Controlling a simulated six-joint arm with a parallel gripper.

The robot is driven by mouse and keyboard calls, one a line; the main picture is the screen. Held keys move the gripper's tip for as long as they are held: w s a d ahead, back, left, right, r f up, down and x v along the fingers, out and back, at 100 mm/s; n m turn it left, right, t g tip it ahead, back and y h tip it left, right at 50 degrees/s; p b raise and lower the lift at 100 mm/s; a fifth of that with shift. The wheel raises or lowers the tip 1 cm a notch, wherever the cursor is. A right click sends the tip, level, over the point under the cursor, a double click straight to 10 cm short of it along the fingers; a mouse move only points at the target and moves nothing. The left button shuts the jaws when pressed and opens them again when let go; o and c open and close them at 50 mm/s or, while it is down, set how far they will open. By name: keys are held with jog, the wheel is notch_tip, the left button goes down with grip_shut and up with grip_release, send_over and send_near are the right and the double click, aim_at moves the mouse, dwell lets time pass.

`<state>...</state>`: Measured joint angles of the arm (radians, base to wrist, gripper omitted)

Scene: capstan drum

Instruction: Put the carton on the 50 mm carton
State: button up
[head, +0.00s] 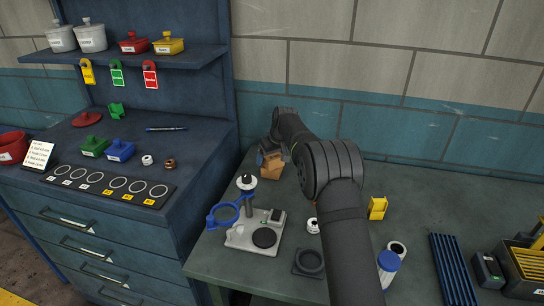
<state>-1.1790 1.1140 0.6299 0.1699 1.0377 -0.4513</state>
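Brown cardboard (271,173) stands at the back left of the grey-green bench, near the wall. It may be one carton or two close together; it is too small and too covered to tell. My gripper (267,158) is at the upper part of this cardboard, at the far end of my black arm. Its fingers are small and partly hidden, so I cannot tell whether they are shut on a carton. No size marking can be read.
A stand with a blue ring (223,214) is at the bench's front left. The back right bench is clear.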

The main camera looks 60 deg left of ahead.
jog(key=shift+r, duration=0.1)
jog(key=v, duration=1.2)
jog(key=x, duration=1.2)
jog(key=shift+r, duration=1.5)
